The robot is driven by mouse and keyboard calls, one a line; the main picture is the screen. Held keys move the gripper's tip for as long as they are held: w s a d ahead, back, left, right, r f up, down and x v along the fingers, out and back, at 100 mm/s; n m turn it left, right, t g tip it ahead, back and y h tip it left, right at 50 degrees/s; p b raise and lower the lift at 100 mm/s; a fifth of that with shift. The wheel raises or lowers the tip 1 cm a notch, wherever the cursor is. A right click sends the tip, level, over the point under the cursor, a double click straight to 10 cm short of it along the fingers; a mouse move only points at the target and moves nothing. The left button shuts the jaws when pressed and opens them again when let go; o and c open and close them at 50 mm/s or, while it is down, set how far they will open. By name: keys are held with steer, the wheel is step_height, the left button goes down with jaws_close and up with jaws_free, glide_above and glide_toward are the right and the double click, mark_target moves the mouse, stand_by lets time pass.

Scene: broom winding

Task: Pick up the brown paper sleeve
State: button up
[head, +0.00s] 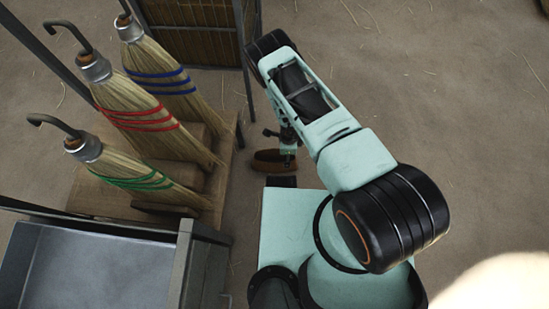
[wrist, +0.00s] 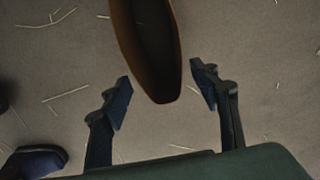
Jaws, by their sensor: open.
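In the wrist view the sleeve (wrist: 134,45) runs down from the top edge, dark and hollow-looking inside with a brown rim. Its far end is cut off. My gripper (wrist: 161,82) is open, with one finger on each side of the sleeve's near end. Gaps show between both fingers and the sleeve in this view. In the head view my gripper (head: 289,148) is small and partly hidden by my arm, close to the sleeve.
Brooms bound with blue (head: 165,82), red (head: 140,118) and green (head: 140,182) stand on a wooden stand at left. A grey metal tray (head: 75,268) is at lower left. A dark rounded object (wrist: 35,160) lies at the wrist view's lower left.

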step_height(320, 180, down, 6)
steer(key=b, duration=0.3)
steer(key=shift+a+f+b, duration=0.1)
steer(key=shift+f+b, duration=0.15)
steer(key=shift+b, duration=0.15)
steer(key=shift+r, duration=0.1)
steer(key=c, duration=0.7)
steer(key=shift+o, duration=0.2)
